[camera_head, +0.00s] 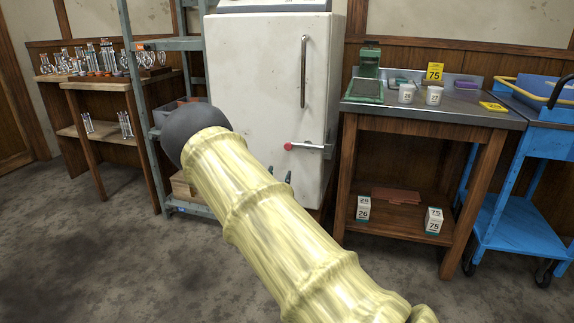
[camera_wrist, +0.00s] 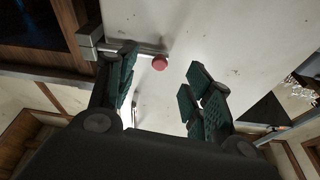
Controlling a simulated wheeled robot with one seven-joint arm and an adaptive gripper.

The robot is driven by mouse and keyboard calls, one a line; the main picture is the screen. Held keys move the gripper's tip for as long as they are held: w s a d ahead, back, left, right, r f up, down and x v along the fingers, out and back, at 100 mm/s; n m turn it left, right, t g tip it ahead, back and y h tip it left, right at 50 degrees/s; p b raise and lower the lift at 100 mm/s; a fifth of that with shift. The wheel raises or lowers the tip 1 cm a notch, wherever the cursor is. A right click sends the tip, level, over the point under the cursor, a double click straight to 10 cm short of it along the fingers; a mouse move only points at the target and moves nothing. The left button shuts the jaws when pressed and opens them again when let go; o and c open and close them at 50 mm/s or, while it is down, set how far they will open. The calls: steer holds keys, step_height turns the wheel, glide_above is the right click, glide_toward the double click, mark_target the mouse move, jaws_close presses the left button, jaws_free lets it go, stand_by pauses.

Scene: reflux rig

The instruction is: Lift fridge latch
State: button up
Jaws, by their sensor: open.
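The white fridge (camera_head: 262,100) stands shut in the middle of the head view. Its latch (camera_head: 312,148) is a grey metal bar ending in a red knob (camera_head: 288,146); it lies roughly level across the door's right edge. In the wrist view the latch bracket (camera_wrist: 90,42) is at upper left and the red knob (camera_wrist: 160,62) shows in the gap between my fingers. My gripper (camera_wrist: 162,80) is open and empty, its green-padded fingers apart on either side of the knob. Whether either finger touches the latch I cannot tell. In the head view my arm hides most of the gripper.
A vertical handle (camera_head: 304,70) is on the door above the latch. A metal shelf rack (camera_head: 190,46) stands close left of the fridge. A wooden bench (camera_head: 460,118) with cups stands right, and a blue cart (camera_head: 535,130) beyond it. The floor in front is clear.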

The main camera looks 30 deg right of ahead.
mark_target(287, 147)
steer(key=w+d+r+b, duration=0.2)
steer(key=w+d+r+m+h+b, duration=0.1)
steer(key=w+d+b, duration=0.1)
steer(key=w+d+r+m+h+b, duration=0.1)
steer(key=w+d+r, duration=0.1)
steer(key=d, duration=0.1)
steer(key=shift+w+d+r+b, duration=0.1)
steer(key=shift+w+r+b, duration=0.2)
steer(key=shift+b, duration=0.1)
steer(key=shift+x, duration=0.9)
steer(key=shift+r, duration=0.1)
jaws_close()
